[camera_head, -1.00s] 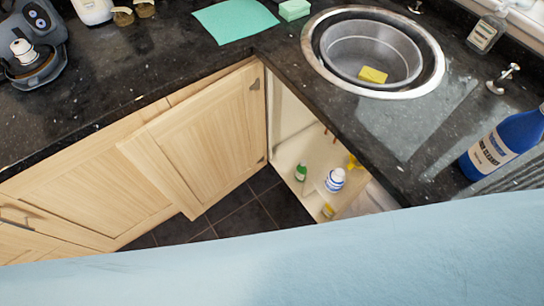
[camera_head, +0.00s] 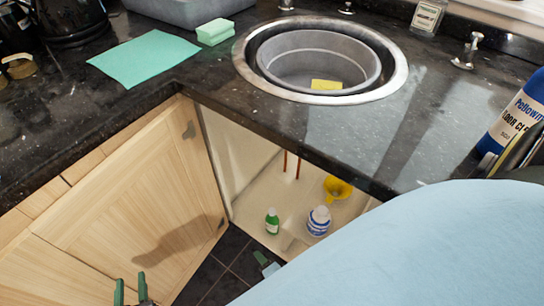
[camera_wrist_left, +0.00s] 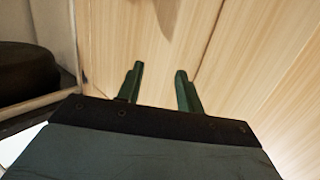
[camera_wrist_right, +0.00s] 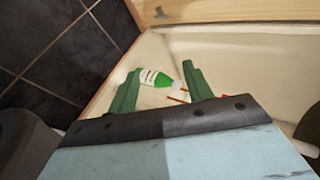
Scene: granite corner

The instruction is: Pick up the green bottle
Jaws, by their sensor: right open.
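The small green bottle (camera_head: 272,222) with a white label stands upright on the floor of the open corner cabinet in the head view. In the right wrist view the green bottle (camera_wrist_right: 157,78) shows between and beyond the fingertips of my right gripper (camera_wrist_right: 160,68), which is open and empty. In the head view my right gripper (camera_head: 266,262) is partly hidden by my pale blue body, just in front of the cabinet opening. My left gripper (camera_head: 131,286) is open and empty in front of the wooden door; its spread fingers also show in the left wrist view (camera_wrist_left: 158,72).
A white-and-blue bottle (camera_head: 319,221) stands right of the green bottle, with a yellow funnel (camera_head: 337,188) behind it. The open cabinet door (camera_head: 140,190) bounds the left. The granite counter (camera_head: 205,75) with its sink (camera_head: 320,60) overhangs the cabinet.

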